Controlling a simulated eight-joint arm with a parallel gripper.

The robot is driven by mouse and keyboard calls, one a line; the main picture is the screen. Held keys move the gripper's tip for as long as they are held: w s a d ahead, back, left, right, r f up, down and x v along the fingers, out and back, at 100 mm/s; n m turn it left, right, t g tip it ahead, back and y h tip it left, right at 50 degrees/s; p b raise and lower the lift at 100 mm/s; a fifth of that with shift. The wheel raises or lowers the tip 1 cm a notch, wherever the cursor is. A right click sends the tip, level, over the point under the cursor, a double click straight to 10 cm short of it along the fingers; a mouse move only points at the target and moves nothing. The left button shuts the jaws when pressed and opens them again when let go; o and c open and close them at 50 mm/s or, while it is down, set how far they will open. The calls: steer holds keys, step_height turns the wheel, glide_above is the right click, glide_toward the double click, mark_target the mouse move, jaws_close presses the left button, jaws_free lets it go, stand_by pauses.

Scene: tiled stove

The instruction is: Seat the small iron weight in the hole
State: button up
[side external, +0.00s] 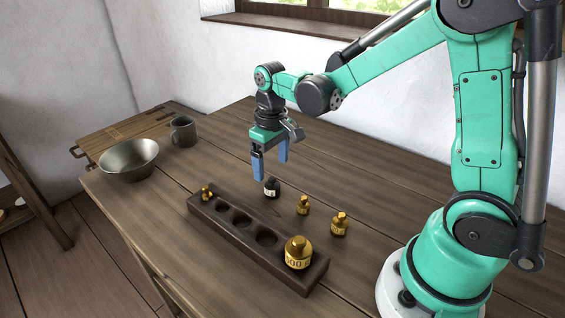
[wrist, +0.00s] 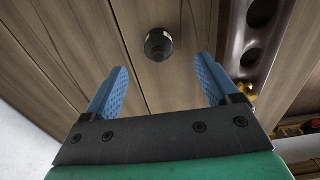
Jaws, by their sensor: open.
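The small iron weight (side external: 271,187) is dark with a pale label and stands upright on the table, just behind the wooden block. In the wrist view the iron weight (wrist: 158,45) lies ahead of the fingertips, between their lines. The dark wooden block (side external: 222,229) has a row of holes; several in its middle are empty. A tiny brass weight sits at its left end and a large brass weight at its right end. The block's edge also shows in the wrist view (wrist: 238,30). My gripper (side external: 270,168) is open and empty, above the iron weight and slightly to its left.
The tiny brass weight (side external: 206,193) and large brass weight (side external: 298,254) stand in the block. Two loose brass weights (side external: 303,205) (side external: 339,224) stand right of the iron weight. A metal bowl (side external: 129,159) and a grey mug (side external: 183,131) are at the back left.

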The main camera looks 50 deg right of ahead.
mark_target(272, 178)
steer(key=shift+w+d+f, duration=0.1)
steer(key=shift+f, duration=2.95)
jaws_close()
